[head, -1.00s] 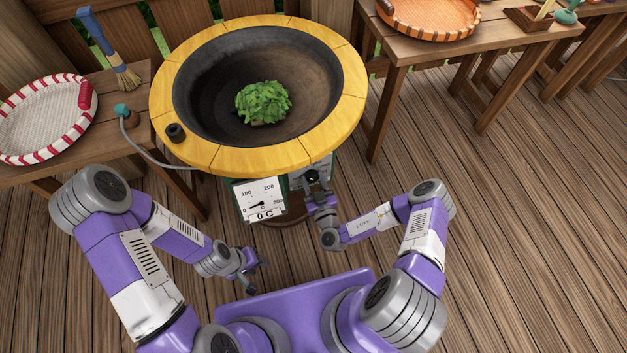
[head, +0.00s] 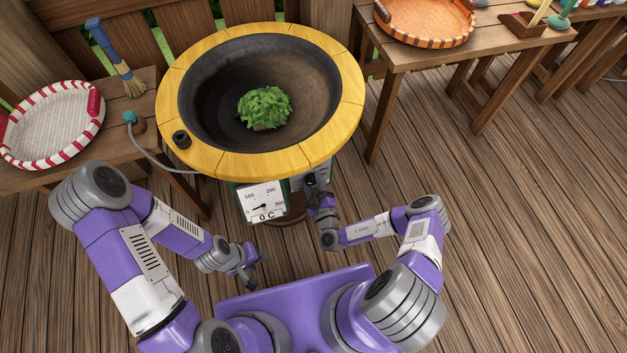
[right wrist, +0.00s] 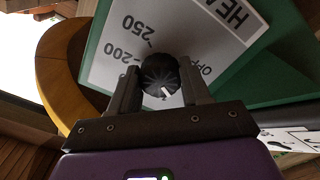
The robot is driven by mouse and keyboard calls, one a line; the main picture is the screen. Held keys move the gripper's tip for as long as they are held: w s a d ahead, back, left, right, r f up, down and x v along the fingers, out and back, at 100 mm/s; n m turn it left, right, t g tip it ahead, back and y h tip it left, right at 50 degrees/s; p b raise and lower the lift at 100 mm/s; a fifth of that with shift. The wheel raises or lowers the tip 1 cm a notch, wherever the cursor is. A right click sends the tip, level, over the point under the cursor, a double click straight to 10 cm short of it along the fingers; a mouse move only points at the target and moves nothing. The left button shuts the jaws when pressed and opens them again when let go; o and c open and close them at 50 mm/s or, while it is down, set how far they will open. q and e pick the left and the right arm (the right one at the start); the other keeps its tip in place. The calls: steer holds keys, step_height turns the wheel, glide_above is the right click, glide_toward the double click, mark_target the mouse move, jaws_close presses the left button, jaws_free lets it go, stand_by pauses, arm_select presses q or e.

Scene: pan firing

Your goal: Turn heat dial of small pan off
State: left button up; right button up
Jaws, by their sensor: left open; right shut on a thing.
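The small pan (head: 180,100) is a wide dark bowl with a yellow rim and green leaves (head: 264,107) in it. Its front has a white gauge (head: 262,200) reading 0 C. The black heat dial (right wrist: 158,72) shows in the right wrist view on a white panel (right wrist: 185,35) marked 200, 250 and OFF. Its white mark points toward the lower part of that picture. My right gripper (head: 314,180) is shut on the dial, one finger on each side; it also shows in the right wrist view (right wrist: 160,90). My left gripper (head: 257,267) is open and empty, low in front of the pan.
A left table holds a white and red tray (head: 55,125), a brush (head: 122,70) and a teal-knobbed device (head: 132,119) with a hose. A right table (head: 400,50) holds an orange tray (head: 425,22). The deck at right (head: 520,200) is clear.

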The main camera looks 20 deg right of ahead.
steer(key=n+p, duration=0.1)
steer(key=n, duration=0.2)
steer(key=n+p, duration=0.2)
steer(key=n, duration=0.1)
steer(key=shift+r+n+p, duration=0.2)
steer(key=shift+n+p, duration=0.1)
steer(key=n+p, duration=0.1)
steer(key=n, duration=0.2)
steer(key=shift+p, duration=0.35)
steer(key=shift+n+p, duration=0.55)
steer(key=shift+n, duration=0.95)
steer(key=shift+d, duration=0.1)
steer(key=o, duration=1.1)
steer(key=shift+c, duration=0.2)
steer(key=shift+s, duration=0.1)
steer(key=s+p, duration=0.1)
steer(key=s, duration=0.6)
steer(key=shift+s, duration=0.2)
